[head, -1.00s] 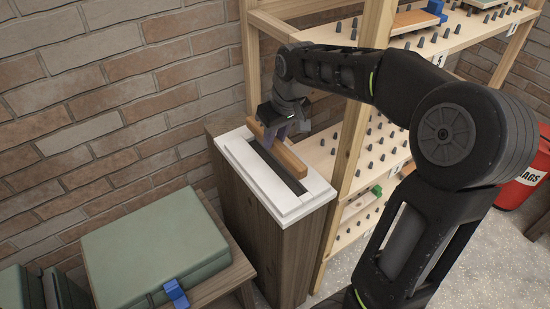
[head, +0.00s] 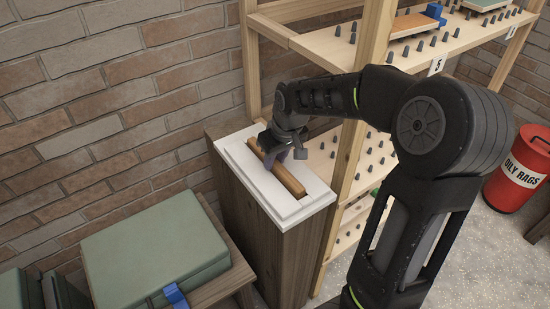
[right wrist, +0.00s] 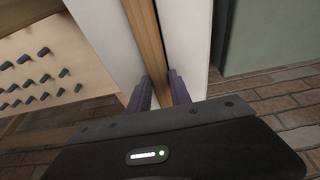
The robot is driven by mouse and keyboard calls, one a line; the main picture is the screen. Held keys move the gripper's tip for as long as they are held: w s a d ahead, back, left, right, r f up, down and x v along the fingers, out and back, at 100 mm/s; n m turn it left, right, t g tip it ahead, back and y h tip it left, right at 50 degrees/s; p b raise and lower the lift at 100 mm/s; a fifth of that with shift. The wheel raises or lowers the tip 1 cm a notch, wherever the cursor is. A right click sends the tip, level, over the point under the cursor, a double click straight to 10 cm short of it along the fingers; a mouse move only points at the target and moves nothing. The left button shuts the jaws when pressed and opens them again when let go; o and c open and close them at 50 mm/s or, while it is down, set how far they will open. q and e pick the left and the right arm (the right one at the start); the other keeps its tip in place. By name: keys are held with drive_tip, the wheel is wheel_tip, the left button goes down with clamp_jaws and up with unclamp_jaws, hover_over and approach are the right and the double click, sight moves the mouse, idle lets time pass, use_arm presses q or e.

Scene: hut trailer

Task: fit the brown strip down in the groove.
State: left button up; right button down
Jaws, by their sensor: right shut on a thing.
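The brown strip (head: 287,178) lies lengthwise over the groove of the white block (head: 313,200) in the head view, covering nearly all of it. My right gripper (head: 281,156) is shut on the strip near its far end. In the right wrist view the strip (right wrist: 148,38) runs between the two purple fingers of my right gripper (right wrist: 158,92). A thin dark line of the groove (right wrist: 163,45) shows along the strip's right side. I cannot tell how deep the strip sits. My left gripper is not in view.
The white block tops a wooden pedestal (head: 257,235) beside the brick wall. A wooden shelf rack (head: 350,140) with rows of grey pegs stands close on the right. A green case (head: 155,250) lies on a low table at the left. A red bin (head: 520,170) stands far right.

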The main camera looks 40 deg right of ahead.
drive_tip(key=shift+f, duration=0.15)
drive_tip(key=c, duration=1.2)
unclamp_jaws()
drive_tip(key=shift+o, duration=0.2)
drive_tip(key=v, duration=1.2)
drive_tip(key=shift+r, duration=0.2)
